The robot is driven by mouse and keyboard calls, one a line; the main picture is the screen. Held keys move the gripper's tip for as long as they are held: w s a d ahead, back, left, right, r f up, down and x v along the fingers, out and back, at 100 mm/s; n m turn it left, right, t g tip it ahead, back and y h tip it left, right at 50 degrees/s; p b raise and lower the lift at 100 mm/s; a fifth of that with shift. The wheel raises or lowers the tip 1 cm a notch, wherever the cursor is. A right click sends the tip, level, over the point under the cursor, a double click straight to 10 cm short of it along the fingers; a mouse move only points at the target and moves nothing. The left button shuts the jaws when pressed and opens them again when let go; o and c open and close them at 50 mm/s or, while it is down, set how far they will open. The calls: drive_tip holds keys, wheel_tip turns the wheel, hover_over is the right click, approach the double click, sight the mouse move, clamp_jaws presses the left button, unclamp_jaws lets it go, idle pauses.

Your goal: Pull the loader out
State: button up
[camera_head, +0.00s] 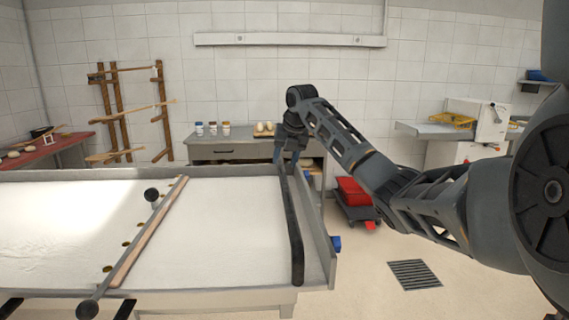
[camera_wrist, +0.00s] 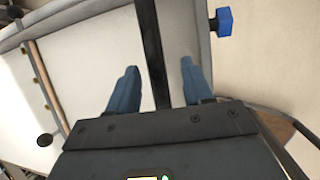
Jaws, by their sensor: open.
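The loader (camera_head: 225,225) is a long, low frame with a white cloth bed, filling the left and lower part of the head view. A black handle bar (camera_head: 292,225) runs across its right end; it also shows in the wrist view (camera_wrist: 152,45). My gripper (camera_head: 290,160) is at the far end of this bar, pointing down. In the wrist view its two blue fingers (camera_wrist: 158,75) stand apart, with the bar passing between them. The fingers do not visibly press on the bar. Exact fingertip height against the bar is hard to tell.
A wooden crossbar with dark knobs (camera_head: 148,230) lies across the loader. A blue knob (camera_head: 336,243) sticks out at its right side. Behind stands a grey table (camera_head: 225,150) with jars. A red crate (camera_head: 353,190) sits on the floor. Floor around the drain (camera_head: 414,274) is clear.

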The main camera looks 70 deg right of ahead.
drive_tip(key=v, duration=0.6)
drive_tip(key=shift+b, duration=0.4)
drive_tip(key=shift+s+f, duration=0.1)
